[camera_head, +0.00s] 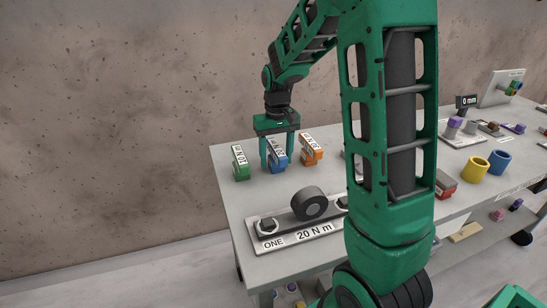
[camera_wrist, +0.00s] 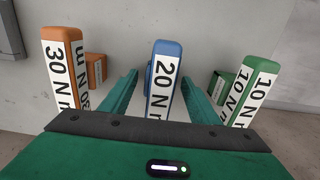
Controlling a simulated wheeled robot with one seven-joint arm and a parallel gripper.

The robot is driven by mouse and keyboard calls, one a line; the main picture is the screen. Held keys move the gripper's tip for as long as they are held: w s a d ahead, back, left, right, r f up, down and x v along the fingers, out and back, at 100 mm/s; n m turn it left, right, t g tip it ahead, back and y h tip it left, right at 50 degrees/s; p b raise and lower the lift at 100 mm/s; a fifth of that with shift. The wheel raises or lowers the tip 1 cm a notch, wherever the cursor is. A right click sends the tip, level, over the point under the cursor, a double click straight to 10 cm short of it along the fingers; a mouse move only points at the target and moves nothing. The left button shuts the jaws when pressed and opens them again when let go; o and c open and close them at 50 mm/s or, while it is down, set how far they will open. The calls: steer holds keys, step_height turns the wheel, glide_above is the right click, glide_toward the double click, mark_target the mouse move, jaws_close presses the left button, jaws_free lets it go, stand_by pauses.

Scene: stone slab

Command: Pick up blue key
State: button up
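The blue key (camera_head: 276,157) stands on the stone slab between a green key and an orange key. It carries a white label reading 20 N m, and it also shows in the wrist view (camera_wrist: 164,78). My gripper (camera_head: 277,151) is above the slab, pointing down, with its fingers on either side of the blue key. In the wrist view my gripper (camera_wrist: 162,88) is open, with a gap between each finger and the key. The lower part of the blue key is partly hidden by my gripper in the wrist view.
The green key (camera_head: 240,164) and orange key (camera_head: 311,151) stand close on either side. A bar marked 20 N m (camera_head: 290,225) with a black roller (camera_head: 309,204) lies in front. Yellow (camera_head: 475,169) and blue (camera_head: 499,162) cups stand at the right.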

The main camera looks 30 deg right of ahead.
jaws_close()
steer(key=shift+r, duration=0.15)
step_height(320, 180, up, 18)
stand_by(0.6)
